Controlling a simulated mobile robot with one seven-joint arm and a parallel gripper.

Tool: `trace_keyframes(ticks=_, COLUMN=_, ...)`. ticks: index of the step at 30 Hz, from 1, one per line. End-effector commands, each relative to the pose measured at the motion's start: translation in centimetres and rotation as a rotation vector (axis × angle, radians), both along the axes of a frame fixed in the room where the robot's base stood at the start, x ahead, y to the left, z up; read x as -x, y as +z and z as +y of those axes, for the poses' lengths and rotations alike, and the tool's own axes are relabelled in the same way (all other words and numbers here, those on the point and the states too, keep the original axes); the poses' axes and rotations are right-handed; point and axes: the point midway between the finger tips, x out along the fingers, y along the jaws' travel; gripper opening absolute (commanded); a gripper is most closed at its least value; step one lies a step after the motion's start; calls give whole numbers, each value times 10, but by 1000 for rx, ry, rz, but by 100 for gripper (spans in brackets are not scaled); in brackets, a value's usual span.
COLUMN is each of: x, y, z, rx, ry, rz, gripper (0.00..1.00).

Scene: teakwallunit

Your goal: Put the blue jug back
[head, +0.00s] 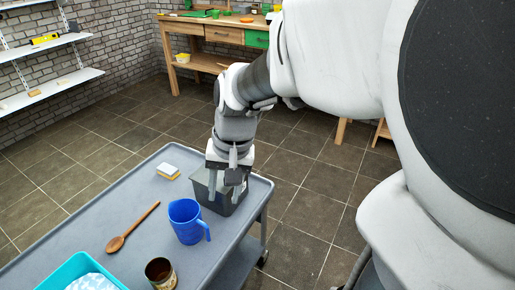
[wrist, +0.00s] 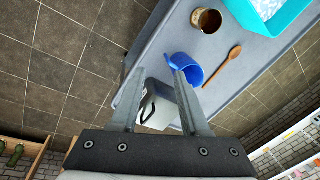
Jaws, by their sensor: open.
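The blue jug (head: 187,222) stands upright on the grey cart top (head: 140,215), its handle toward the right in the head view. In the wrist view the jug (wrist: 184,68) lies beyond the fingertips, partly hidden by the right finger. My gripper (head: 226,192) is open with its fingers pointing down over a dark grey bin (head: 222,203) at the cart's far right corner. In the wrist view my gripper (wrist: 155,72) spans the space above that bin (wrist: 158,108). I cannot tell whether the fingers touch it. Nothing shows between the fingertips.
On the cart are a sponge (head: 168,171), a wooden spoon (head: 132,228), a brown can (head: 160,272) and a turquoise tub (head: 80,272) with white contents. Wall shelves (head: 50,88) stand at left, a wooden workbench (head: 220,35) behind. Tiled floor between is clear.

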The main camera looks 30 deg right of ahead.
Motion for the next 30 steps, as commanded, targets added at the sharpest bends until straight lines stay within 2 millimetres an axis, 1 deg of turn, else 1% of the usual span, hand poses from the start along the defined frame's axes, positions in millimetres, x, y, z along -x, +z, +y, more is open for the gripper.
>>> trace_keyframes(ticks=1, x=11, y=41, z=4, rx=34, ry=56, rz=-137, gripper=45)
trace_keyframes(ticks=6, x=49, y=60, z=3, rx=131, ry=212, rz=-252, gripper=45)
trace_keyframes(ticks=9, x=68, y=66, z=0, rx=187, ry=288, rz=-308, gripper=45)
trace_keyframes(ticks=12, x=82, y=70, z=-2, rx=232, ry=344, rz=-350, gripper=45)
trace_keyframes(ticks=15, x=91, y=70, z=-4, rx=259, ry=382, rz=-373, gripper=45)
trace_keyframes(ticks=19, x=95, y=70, z=-5, rx=275, ry=403, rz=-386, gripper=45)
trace_keyframes(ticks=27, x=96, y=70, z=-5, rx=274, ry=405, rz=-387, gripper=45)
trace_keyframes(ticks=30, x=96, y=74, z=-5, rx=274, ry=404, rz=-387, gripper=45)
